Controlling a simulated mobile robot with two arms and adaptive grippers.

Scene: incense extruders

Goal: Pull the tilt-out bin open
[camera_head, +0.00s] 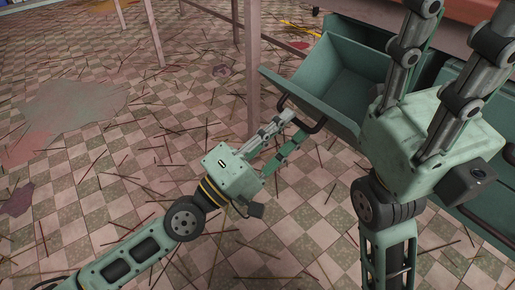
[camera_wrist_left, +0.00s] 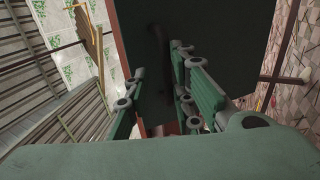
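The green tilt-out bin (camera_head: 345,75) stands tilted out from its cabinet at the upper right, and I see into its empty inside. A dark bar handle (camera_head: 317,127) is on its front. My left gripper (camera_head: 295,125) is at the handle, with its fingers apart. In the left wrist view the dark bin front (camera_wrist_left: 215,30) fills the middle, with the handle (camera_wrist_left: 157,45) showing between the spread fingers; contact cannot be told. My right gripper (camera_head: 445,50) is open and empty, its fingers pointing up, in front of the cabinet's right part.
A pinkish metal post (camera_head: 252,60) stands just left of the bin. Thin sticks and stains lie over the checkered floor (camera_head: 120,150). The floor left of the bin is otherwise clear. More green bin fronts (camera_head: 485,215) are at the right, behind my right arm.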

